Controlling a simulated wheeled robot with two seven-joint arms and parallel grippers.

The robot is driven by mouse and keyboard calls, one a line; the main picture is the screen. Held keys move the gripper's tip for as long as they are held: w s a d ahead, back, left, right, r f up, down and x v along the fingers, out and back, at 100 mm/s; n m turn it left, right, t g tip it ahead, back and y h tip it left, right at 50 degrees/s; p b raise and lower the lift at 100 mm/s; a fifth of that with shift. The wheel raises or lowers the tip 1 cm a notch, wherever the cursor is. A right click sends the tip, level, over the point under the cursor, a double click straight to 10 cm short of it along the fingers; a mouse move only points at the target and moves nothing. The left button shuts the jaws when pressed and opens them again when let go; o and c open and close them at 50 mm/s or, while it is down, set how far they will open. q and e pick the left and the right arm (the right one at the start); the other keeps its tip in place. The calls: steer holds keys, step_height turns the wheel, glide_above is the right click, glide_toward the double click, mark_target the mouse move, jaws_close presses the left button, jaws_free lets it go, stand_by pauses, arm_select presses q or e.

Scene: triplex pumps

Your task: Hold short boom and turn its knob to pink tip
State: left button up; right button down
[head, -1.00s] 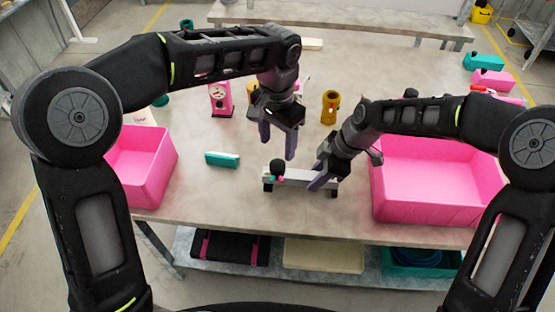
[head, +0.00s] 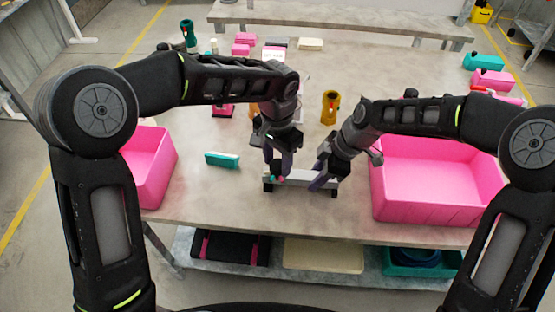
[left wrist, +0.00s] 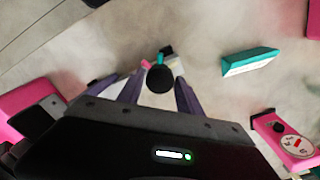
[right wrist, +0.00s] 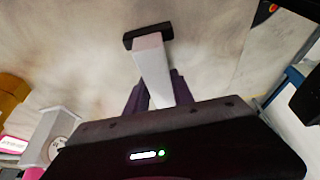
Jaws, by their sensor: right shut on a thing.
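The short boom (head: 299,179) is a pale grey bar on black feet near the table's front middle; it also shows in the right wrist view (right wrist: 151,60). My right gripper (head: 320,182) is shut on its right part. The black round knob (left wrist: 160,79) is at the boom's left end, with a pink tip (left wrist: 146,64) and a teal tip (left wrist: 161,57) beside it. My left gripper (head: 279,167) is open, pointing down over the knob, with one finger on each side of it. Whether the fingers touch the knob cannot be told. In the head view the left gripper hides most of the knob.
A teal-and-white block (head: 222,160) lies left of the boom. Pink bins stand at the left (head: 150,170) and right (head: 435,185). A yellow cylinder (head: 329,107) stands behind my grippers. The table front (head: 225,205) is clear.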

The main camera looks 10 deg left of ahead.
mark_target(277, 164)
arm_select(q)
jaws_close()
steer(key=m, duration=0.5)
stand_by(0.3)
steer(key=shift+o, duration=2.1)
jaws_free()
steer(key=shift+r, duration=0.1)
step_height(277, 164, up, 12)
arm_select(e)
steer(key=c, duration=1)
jaws_free()
